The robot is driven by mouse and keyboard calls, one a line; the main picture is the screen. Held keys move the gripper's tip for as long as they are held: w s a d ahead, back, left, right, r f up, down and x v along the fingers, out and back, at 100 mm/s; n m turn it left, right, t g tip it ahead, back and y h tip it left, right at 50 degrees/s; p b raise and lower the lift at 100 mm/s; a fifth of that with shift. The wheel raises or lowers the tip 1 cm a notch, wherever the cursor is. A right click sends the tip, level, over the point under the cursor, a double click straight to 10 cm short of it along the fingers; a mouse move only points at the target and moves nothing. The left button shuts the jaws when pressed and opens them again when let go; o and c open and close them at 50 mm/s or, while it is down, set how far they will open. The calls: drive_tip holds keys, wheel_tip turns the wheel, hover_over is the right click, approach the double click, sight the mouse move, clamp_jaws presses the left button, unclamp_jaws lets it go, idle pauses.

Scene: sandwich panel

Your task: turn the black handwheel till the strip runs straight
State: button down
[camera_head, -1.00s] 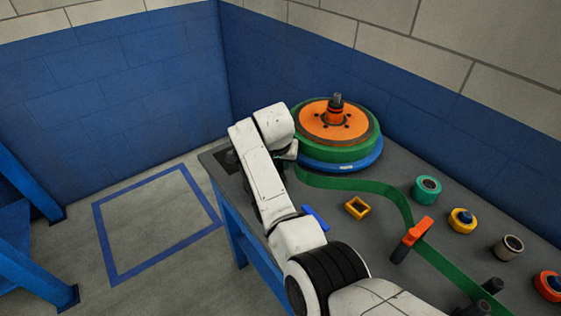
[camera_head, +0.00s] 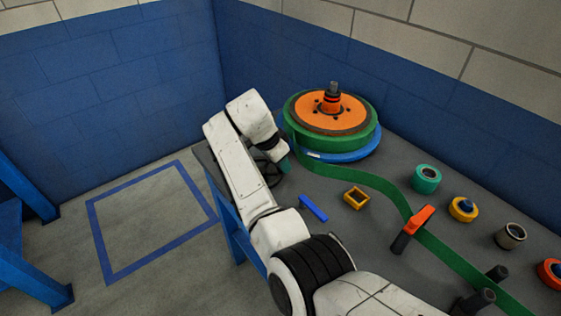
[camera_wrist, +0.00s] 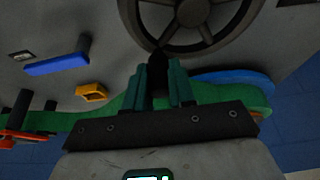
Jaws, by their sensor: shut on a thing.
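The black handwheel (camera_head: 270,176) stands at the table's left end, partly hidden by my arm. In the wrist view its spoked rim (camera_wrist: 186,47) fills the top middle. My gripper (camera_wrist: 158,68) is shut on the wheel's black handle (camera_wrist: 157,75), between its teal fingers. In the head view my gripper (camera_head: 283,160) is mostly hidden behind my wrist. The green strip (camera_head: 355,178) leaves the large reel with the orange hub (camera_head: 308,116), sweeps right in a curve, then bends toward the front right past an orange-and-black lever (camera_head: 416,222).
A blue bar (camera_head: 313,208) and a yellow square frame (camera_head: 355,198) are near my arm. A teal ring (camera_head: 426,179), a yellow roller (camera_head: 463,209), a grey roller (camera_head: 510,235) and an orange roller (camera_head: 550,273) line the back. A blue disc (camera_head: 345,157) lies under the reel.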

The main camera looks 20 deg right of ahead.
drive_tip(key=shift+s+a+m+g+b, duration=0.25)
drive_tip(key=shift+s+m+g+b, duration=0.2)
drive_tip(key=shift+m, duration=0.45)
drive_tip(key=c, duration=0.9)
unclamp_jaws()
drive_tip(key=shift+c, duration=0.2)
drive_tip(key=b+v, duration=0.1)
drive_tip(key=v, duration=0.9)
drive_tip(key=shift+a+r, duration=0.3)
drive_tip(key=shift+r, duration=0.05)
drive_tip(key=shift+s+f, duration=0.1)
drive_tip(key=shift+s, duration=0.05)
